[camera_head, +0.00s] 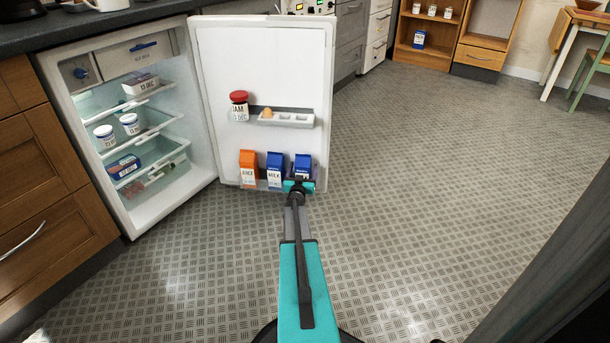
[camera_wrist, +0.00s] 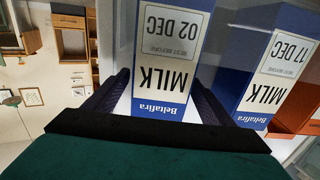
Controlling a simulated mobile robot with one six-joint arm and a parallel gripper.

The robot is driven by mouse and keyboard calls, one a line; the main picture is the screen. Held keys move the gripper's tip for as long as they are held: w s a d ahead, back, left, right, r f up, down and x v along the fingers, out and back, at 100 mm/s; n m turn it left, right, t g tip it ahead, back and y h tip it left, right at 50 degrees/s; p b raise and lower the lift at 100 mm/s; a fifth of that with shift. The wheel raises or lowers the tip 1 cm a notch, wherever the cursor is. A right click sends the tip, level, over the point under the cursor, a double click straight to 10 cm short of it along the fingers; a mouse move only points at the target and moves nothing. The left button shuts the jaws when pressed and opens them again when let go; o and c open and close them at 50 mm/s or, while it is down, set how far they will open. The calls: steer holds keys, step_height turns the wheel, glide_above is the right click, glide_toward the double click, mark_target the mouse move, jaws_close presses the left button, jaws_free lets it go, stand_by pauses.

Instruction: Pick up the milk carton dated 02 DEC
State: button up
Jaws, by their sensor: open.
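The milk carton dated 02 DEC (camera_wrist: 168,55) is blue and white and shows upside down in the wrist view. In the head view it is the rightmost blue carton (camera_head: 302,161) in the lower door shelf, its lower part hidden by my gripper (camera_head: 300,186). In the wrist view my gripper (camera_wrist: 160,85) is open, with one dark finger on each side of the carton's lower front. I cannot tell whether the fingers touch it. A second milk carton, dated 17 DEC (camera_wrist: 268,85), stands beside it; it also shows in the head view (camera_head: 274,165).
An orange juice carton (camera_head: 248,165) stands at the left of the same shelf. Above are a red-lidded jam jar (camera_head: 239,108) and an egg tray (camera_head: 287,119). The fridge (camera_head: 150,210) is open with several items inside. The floor (camera_head: 420,180) to the right is clear.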

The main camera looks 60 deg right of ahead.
mark_target(303, 158)
steer(key=shift+c, duration=0.3)
steer(key=c, duration=1.5)
steer(key=shift+r, duration=0.1)
steer(key=shift+c, duration=0.8)
steer(key=shift+r, duration=0.15)
steer(key=shift+s+a+r+p, duration=0.15)
steer(key=shift+r+p, duration=0.15)
steer(key=shift+p, duration=0.25)
step_height(303, 158, up, 6)
steer(key=p, duration=0.3)
steer(key=shift+r, duration=0.2)
steer(key=s+p+v, duration=0.1)
steer(key=p+v, duration=0.1)
steer(key=v, duration=0.7)
steer(key=s+d+p+v, duration=0.1)
steer(key=p+v, duration=0.2)
steer(key=v, duration=0.7)
steer(key=shift+s, duration=0.35)
steer(key=shift+a+f, duration=0.1)
steer(key=shift+f, duration=0.05)
